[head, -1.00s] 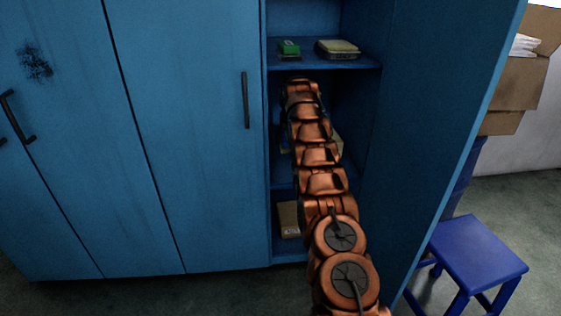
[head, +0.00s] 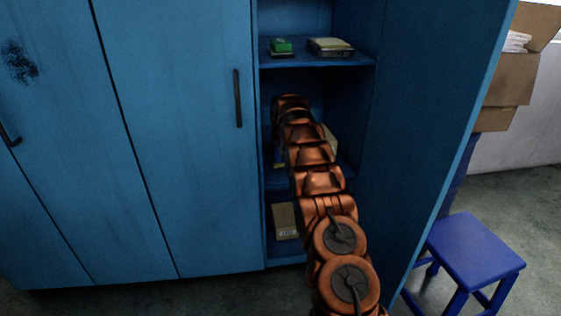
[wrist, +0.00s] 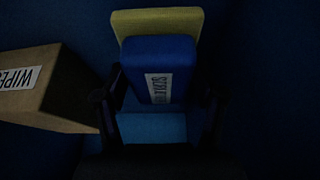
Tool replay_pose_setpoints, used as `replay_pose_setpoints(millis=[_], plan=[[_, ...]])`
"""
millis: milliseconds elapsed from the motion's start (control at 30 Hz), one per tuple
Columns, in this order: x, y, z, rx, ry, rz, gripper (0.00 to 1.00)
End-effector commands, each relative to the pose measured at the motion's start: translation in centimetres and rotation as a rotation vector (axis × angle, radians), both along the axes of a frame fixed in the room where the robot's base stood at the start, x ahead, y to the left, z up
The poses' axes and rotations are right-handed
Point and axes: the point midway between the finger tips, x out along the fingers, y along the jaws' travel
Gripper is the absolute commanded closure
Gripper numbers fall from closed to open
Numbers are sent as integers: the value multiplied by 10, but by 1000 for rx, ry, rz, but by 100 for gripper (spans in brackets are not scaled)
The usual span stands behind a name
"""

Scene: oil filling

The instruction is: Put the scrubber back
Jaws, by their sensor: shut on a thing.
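In the wrist view, my gripper (wrist: 160,112) is shut on a light blue block (wrist: 152,128), which seems to be the scrubber and shows between the dark fingers. Just beyond it is a darker blue block (wrist: 160,62) with a white label, its print hard to read. A dull yellow piece (wrist: 157,22) shows behind that. The view is dark, so I cannot tell whether these touch. In the head view, my arm reaches into the open blue cabinet, between its shelves. It hides the gripper and the scrubber there.
A cardboard box labelled WIPES (wrist: 40,90) is close to the left finger. A carton (head: 285,220) sits low down. The open door (head: 430,110) and blue stool (head: 474,250) are at right.

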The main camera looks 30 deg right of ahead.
Motion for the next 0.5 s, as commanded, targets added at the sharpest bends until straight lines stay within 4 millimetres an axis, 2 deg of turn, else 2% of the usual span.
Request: replay_pose_setpoints(millis=[33, 167, 400, 433, 500], plan=[[-1, -1, -10, 1, 2, -1, 58], [-1, 1, -28, 2, 7, 1, 58], [-1, 1, -29, 1, 4, 1, 58], [-1, 1, -30, 1, 4, 1, 27], [-1, 1, -29, 1, 4, 1, 20]])
